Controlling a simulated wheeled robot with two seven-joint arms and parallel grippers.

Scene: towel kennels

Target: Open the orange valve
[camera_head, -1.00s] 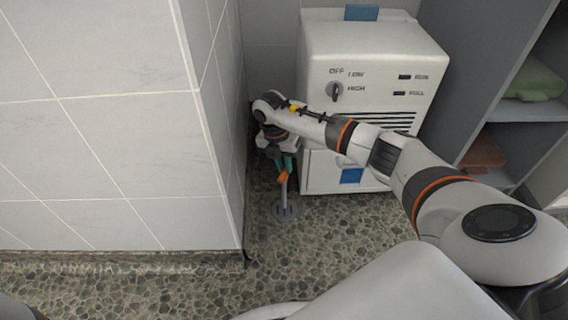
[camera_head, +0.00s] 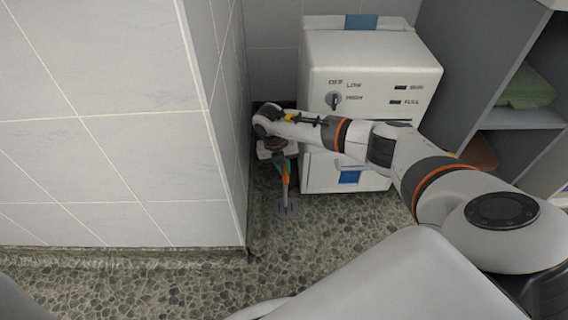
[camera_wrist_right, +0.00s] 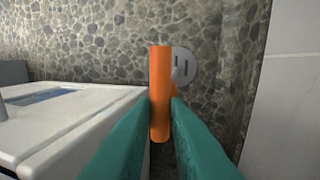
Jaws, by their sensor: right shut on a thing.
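The orange valve handle (camera_wrist_right: 160,92) stands between the teal fingers of my right gripper (camera_wrist_right: 160,112) in the right wrist view. The fingers are shut on it. In the head view the orange handle (camera_head: 286,172) shows small beside the right gripper (camera_head: 281,165), in the gap between the tiled wall and the white machine. A grey pipe stub runs down from the handle to a round floor plate (camera_head: 287,208), which also shows in the wrist view (camera_wrist_right: 183,66). The wrist hides part of the valve. My left gripper is out of view.
A white machine (camera_head: 372,62) with a dial stands right behind my right forearm. A tiled wall (camera_head: 150,140) closes off the left side. Grey shelves (camera_head: 520,117) stand at the right. The pebbled floor (camera_head: 330,225) in front is clear.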

